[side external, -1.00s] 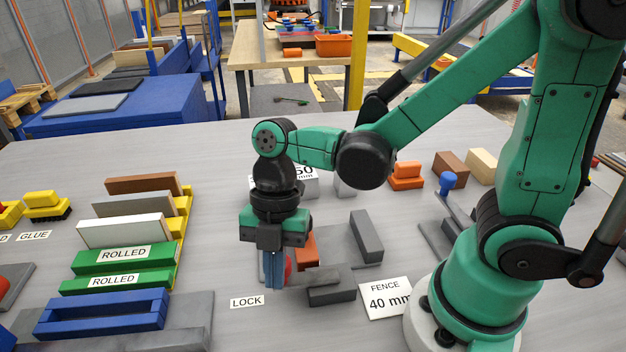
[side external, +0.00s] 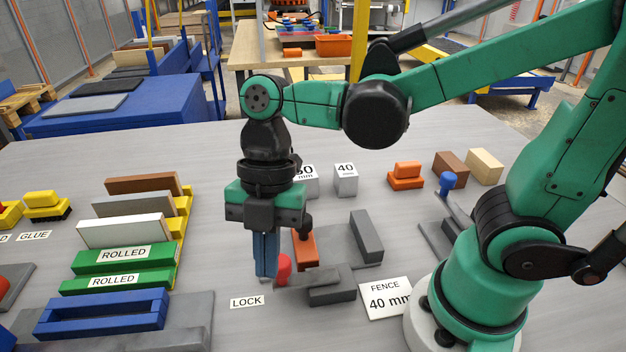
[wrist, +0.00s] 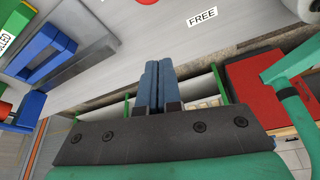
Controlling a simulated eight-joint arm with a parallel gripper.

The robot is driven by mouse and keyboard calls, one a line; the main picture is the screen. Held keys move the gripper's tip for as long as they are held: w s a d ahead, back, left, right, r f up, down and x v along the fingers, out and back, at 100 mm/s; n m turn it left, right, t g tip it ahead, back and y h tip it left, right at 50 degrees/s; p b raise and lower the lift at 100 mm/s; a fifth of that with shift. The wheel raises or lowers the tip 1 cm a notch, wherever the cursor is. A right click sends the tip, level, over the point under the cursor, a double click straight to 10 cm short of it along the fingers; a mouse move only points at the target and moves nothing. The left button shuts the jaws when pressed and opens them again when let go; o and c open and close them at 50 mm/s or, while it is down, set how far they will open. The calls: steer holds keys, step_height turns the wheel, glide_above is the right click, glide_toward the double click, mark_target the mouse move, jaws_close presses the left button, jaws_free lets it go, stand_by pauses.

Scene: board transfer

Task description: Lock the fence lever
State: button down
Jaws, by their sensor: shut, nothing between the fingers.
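The lever's red knob (side external: 284,264) shows in the side external view, just right of my fingertips. Its grey arm (side external: 305,279) runs left from a dark grey block (side external: 332,295), its left end near the LOCK label (side external: 247,302). My gripper (side external: 266,274) points down with its blue fingers shut and empty, close beside the knob; I cannot tell whether they touch. An upright grey bar (side external: 367,237) and an orange block (side external: 304,248) stand behind the lever.
A FENCE 40 mm card (side external: 387,298) lies right of the lever. Green ROLLED boards (side external: 122,256) and a blue frame (side external: 103,313) stand to the left. Grey gauge blocks (side external: 345,180) stand behind my gripper. The tabletop between the boards and my gripper is clear.

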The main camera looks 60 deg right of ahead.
steer(key=v, duration=0.4)
steer(key=shift+r, duration=0.2)
steer(key=w+d+m+t+h, duration=0.1)
steer(key=d+m+t, duration=0.1)
steer(key=m, duration=0.5)
steer(key=w+d+f+m+t+h, duration=0.1)
steer(key=d+m+t, duration=0.2)
steer(key=d+m, duration=0.2)
steer(key=w+d+f+m+t+h, duration=0.1)
steer(key=d+m+t, duration=0.2)
steer(key=m, duration=0.6)
steer(key=shift+w+d+f, duration=0.2)
steer(key=shift+w, duration=0.15)
steer(key=shift+w+d+m+t, duration=0.15)
steer(key=shift+d+m+t, duration=0.3)
steer(key=shift+m, duration=0.65)
